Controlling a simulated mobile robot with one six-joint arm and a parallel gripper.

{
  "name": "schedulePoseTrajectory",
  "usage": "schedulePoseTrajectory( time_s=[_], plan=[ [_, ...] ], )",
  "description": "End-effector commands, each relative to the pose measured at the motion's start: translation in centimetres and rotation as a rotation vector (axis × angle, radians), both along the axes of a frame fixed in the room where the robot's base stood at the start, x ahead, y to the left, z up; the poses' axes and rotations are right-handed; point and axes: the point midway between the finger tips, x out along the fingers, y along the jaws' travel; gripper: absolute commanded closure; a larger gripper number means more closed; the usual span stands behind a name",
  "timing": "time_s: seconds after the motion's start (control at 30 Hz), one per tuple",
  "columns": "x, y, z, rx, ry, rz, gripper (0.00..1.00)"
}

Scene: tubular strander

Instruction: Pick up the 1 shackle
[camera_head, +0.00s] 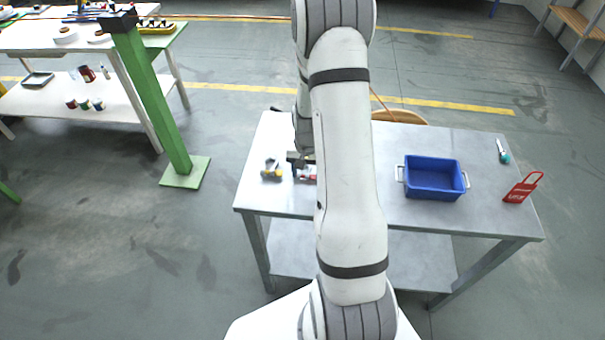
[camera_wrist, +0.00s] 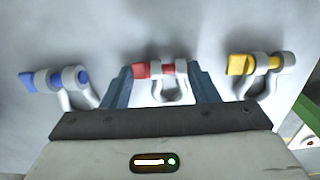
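Three grey shackles lie in a row in the wrist view: one with a blue pin (camera_wrist: 70,84), one with a red pin (camera_wrist: 168,82) and one with a yellow pin (camera_wrist: 262,72). No number is readable on any of them. My gripper (camera_wrist: 160,72) is open, with one finger on each side of the red-pin shackle. I cannot tell whether the fingers touch it. In the head view, the yellow-pin shackle (camera_head: 271,170) shows left of my gripper (camera_head: 298,160). The red-pin shackle (camera_head: 307,174) shows just below it, and my arm hides the blue-pin one.
The shackles lie on a grey metal table (camera_head: 410,140). A blue bin (camera_head: 433,178) stands right of my arm, with a red tag-like item (camera_head: 522,188) beyond it. A green post (camera_head: 155,95) and a white workbench (camera_head: 75,105) stand to the left.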

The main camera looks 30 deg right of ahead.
Motion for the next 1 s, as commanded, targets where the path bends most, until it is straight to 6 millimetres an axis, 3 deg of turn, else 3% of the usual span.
schedulePoseTrajectory(
  time_s=[0.3, 0.57, 0.77, 1.0],
  plan=[
    [0.0, 0.0, 0.0, -0.001, -0.001, 0.0, 0.74],
    [0.1, 0.0, 0.3, 0.0, -0.002, 0.0, 0.74],
    [0.1, -0.1, 2.6, -0.002, -0.006, -0.001, 0.74],
    [0.1, -0.1, 7.0, -0.002, -0.006, -0.001, 0.74]
  ],
)
